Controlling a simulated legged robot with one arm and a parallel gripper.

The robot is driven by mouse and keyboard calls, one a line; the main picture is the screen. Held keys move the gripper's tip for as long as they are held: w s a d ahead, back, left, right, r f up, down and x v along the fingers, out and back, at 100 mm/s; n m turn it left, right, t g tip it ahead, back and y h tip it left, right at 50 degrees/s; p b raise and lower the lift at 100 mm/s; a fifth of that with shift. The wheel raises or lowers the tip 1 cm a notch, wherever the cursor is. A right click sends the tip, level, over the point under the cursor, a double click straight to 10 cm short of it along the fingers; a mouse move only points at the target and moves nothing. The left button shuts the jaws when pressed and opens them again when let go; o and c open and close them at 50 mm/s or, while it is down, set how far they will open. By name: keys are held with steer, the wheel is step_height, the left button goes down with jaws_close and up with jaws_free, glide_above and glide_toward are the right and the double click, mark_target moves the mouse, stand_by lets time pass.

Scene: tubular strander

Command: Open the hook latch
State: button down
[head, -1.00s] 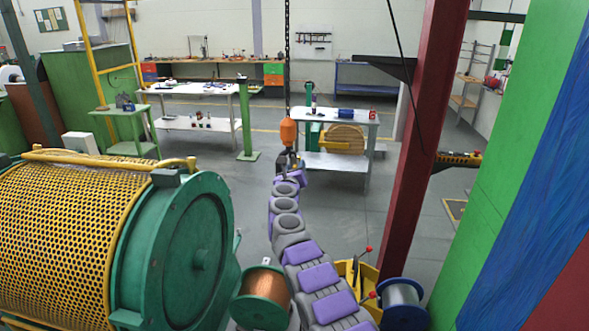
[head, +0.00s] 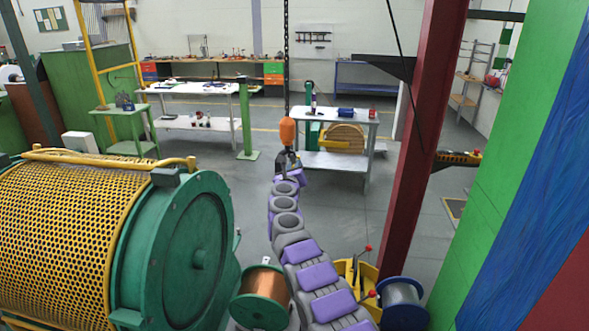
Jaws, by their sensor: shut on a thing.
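An orange hook block (head: 287,132) hangs on a dark chain in the middle of the head view. The dark hook below it is small, and its latch is too small to make out. My grey and purple arm reaches up from the bottom of the view to the hook. My gripper (head: 287,160) is at the hook, just under the orange block. It appears shut on the hook's latch area, though its fingers are small and partly hidden by my arm.
A green drum machine with a yellow mesh guard (head: 60,240) stands at left. A copper wire spool (head: 263,290) and a grey spool (head: 402,300) flank my arm. A dark red column (head: 425,130) rises at right. A metal table (head: 340,160) stands behind the hook.

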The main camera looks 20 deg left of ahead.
steer(key=shift+n, duration=0.3)
steer(key=n+p, duration=0.2)
steer(key=n, duration=0.1)
steer(key=d+r+n+p, duration=0.1)
steer(key=p, duration=0.1)
steer(key=shift+n, duration=0.3)
steer(key=shift+w+d+r+n+p, duration=0.1)
steer(key=shift+r+n+p, duration=0.15)
steer(key=shift+n+p, duration=0.8)
steer(key=shift+s+d+r+n+p, duration=0.15)
steer(key=shift+r+n+p, duration=0.15)
steer(key=shift+n+p, duration=0.75)
steer(key=shift+w+d+r+n+p, duration=0.15)
steer(key=shift+r+n+p, duration=0.1)
steer(key=shift+n+p, duration=0.8)
steer(key=shift+n, duration=0.35)
steer(key=shift+a, duration=0.1)
steer(key=c, duration=1.1)
jaws_free()
steer(key=shift+a, duration=0.1)
steer(key=shift+o, duration=0.2)
steer(key=shift+w, duration=0.1)
